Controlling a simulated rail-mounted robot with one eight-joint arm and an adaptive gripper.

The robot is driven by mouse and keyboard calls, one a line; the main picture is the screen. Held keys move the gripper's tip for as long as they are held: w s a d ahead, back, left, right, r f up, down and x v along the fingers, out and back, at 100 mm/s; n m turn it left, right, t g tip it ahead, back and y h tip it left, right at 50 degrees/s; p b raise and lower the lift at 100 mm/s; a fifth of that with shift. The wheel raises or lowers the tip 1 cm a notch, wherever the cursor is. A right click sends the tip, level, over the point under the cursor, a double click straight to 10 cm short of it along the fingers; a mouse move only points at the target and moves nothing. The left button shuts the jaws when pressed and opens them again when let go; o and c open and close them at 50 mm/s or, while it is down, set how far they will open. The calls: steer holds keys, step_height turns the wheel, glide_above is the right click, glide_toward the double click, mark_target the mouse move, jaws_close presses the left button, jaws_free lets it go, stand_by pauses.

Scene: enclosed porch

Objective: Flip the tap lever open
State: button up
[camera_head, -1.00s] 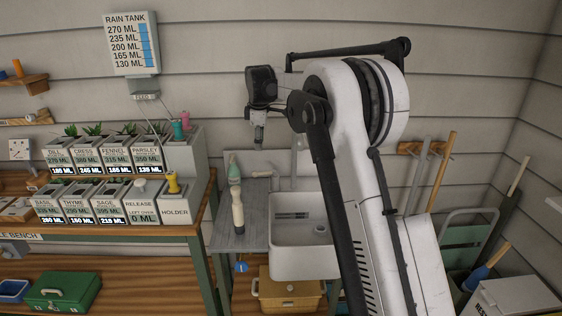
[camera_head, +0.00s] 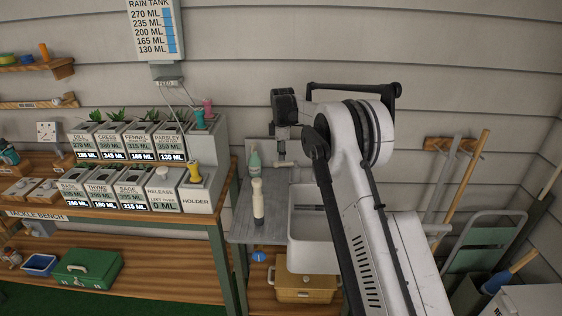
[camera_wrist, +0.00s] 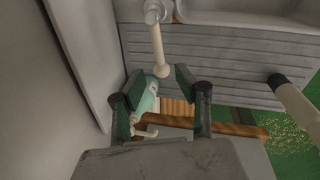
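The tap lever (camera_wrist: 157,45) is a pale rod with a rounded end, running down from a round mount at the top of the wrist view. Its rounded end lies at the gap between my gripper's fingertips (camera_wrist: 159,75); I cannot tell whether they touch it. The two dark fingers are apart, with nothing clamped between them. In the head view my gripper (camera_head: 281,157) is above the back of the counter, just left of the sink (camera_head: 312,258). A small pale piece by the gripper there may be the lever. My arm hides much of the tap area.
A teal bottle (camera_head: 254,160) stands at the back of the grey counter (camera_head: 240,229); it also shows beyond the fingers in the wrist view (camera_wrist: 147,97). The planter bench is left; tools lean at right.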

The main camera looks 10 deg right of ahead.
mark_target(284, 164)
steer(key=shift+w+f, duration=0.25)
steer(key=shift+f, duration=1)
steer(key=shift+w+f, duration=0.25)
steer(key=shift+f, duration=1)
steer(key=shift+c, duration=0.2)
steer(key=shift+d, duration=0.1)
jaws_close()
